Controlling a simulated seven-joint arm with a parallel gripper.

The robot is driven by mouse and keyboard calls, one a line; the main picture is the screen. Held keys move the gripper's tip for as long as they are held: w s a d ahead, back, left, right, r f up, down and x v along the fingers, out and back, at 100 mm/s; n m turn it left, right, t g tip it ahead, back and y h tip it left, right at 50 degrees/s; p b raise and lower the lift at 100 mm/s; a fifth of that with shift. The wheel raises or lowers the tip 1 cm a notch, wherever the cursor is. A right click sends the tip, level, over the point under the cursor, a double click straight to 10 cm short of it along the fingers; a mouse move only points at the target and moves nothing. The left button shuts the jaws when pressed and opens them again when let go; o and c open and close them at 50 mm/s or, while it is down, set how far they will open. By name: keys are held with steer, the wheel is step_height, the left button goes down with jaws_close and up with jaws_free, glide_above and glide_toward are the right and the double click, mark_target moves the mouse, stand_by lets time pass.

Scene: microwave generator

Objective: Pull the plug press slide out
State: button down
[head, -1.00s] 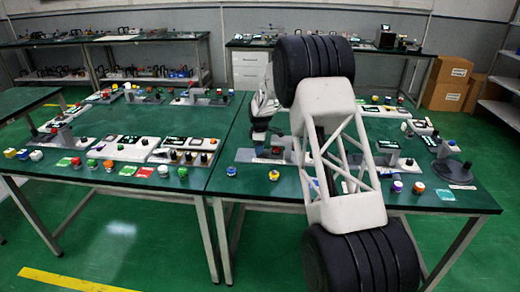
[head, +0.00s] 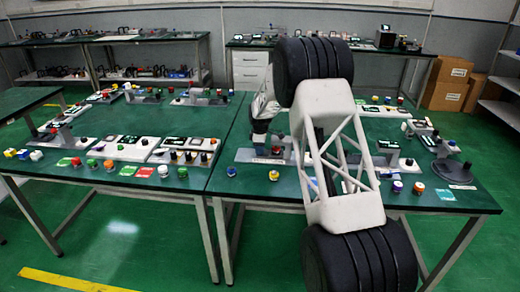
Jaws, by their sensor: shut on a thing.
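My gripper (head: 261,141) is small and dark at the end of my white arm, low over a grey fixture (head: 248,156) near the middle front of the green table. The fixture appears to be the plug press, with a grey base and small coloured parts. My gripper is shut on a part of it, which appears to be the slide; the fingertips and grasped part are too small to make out. My own arm hides the fixture's right side.
A white panel (head: 188,150) with dark knobs lies to the left. A grey fixture (head: 388,150) stands right of my arm. Green table surface (head: 222,120) is clear to the left.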

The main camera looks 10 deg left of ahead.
mark_target(240, 153)
steer(key=a, duration=0.9)
steer(key=shift+a, duration=0.3)
steer(key=c, duration=1)
jaws_free()
steer(key=shift+c, duration=0.2)
steer(key=shift+o, duration=1.2)
step_height(240, 153, up, 8)
